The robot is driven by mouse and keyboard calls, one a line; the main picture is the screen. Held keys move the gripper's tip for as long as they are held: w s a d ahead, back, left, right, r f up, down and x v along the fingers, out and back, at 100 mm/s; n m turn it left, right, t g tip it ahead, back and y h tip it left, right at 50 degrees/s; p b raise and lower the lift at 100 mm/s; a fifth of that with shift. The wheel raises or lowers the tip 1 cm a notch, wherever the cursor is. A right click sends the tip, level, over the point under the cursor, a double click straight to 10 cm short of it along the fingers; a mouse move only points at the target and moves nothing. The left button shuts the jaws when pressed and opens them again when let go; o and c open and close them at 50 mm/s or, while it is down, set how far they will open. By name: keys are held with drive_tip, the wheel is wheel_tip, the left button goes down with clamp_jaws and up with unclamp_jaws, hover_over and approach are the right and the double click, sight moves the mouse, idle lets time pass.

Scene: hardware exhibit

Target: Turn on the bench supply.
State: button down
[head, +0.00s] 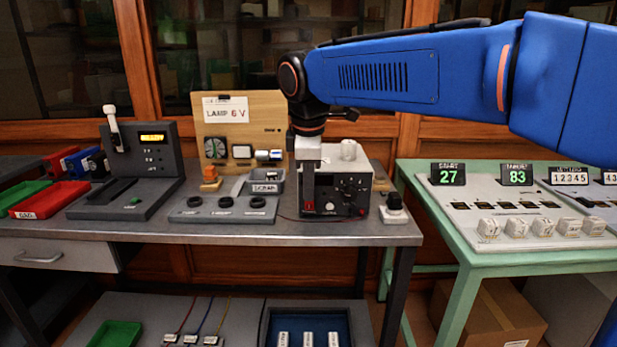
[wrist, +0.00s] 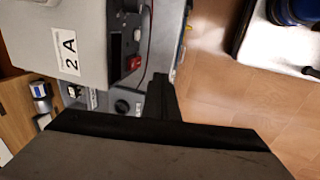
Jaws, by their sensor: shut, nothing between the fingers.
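The bench supply (head: 340,193) is a grey box with a dark front panel, a round knob and a small red switch (head: 309,206) at the panel's lower left. My gripper (head: 308,152) points down at the supply's upper left in the head view. In the wrist view its dark fingers (wrist: 160,95) are shut and empty, close to the switch; I cannot tell whether they touch. The switch's position is unclear.
A lamp board (head: 265,110) marked 6 V stands behind, left of the supply. A grey SCRAP tray (head: 265,187) and a panel with dark knobs (head: 225,208) lie left of it. A small dark-knobbed unit (head: 394,210) stands right, near the bench edge.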

drive_tip(key=x, duration=0.4)
drive_tip(key=shift+w+f, duration=0.1)
drive_tip(key=shift+f, duration=0.3)
drive_tip(key=w, duration=0.1)
drive_tip(key=w+f, duration=0.1)
drive_tip(key=w, duration=0.1)
drive_tip(key=shift+f, duration=0.1)
drive_tip(key=shift+w+f, duration=0.15)
drive_tip(key=shift+w, duration=0.25)
drive_tip(key=shift+w+f+t, duration=0.1)
drive_tip(key=shift+w+t, duration=0.05)
drive_tip(key=shift+t, duration=0.25)
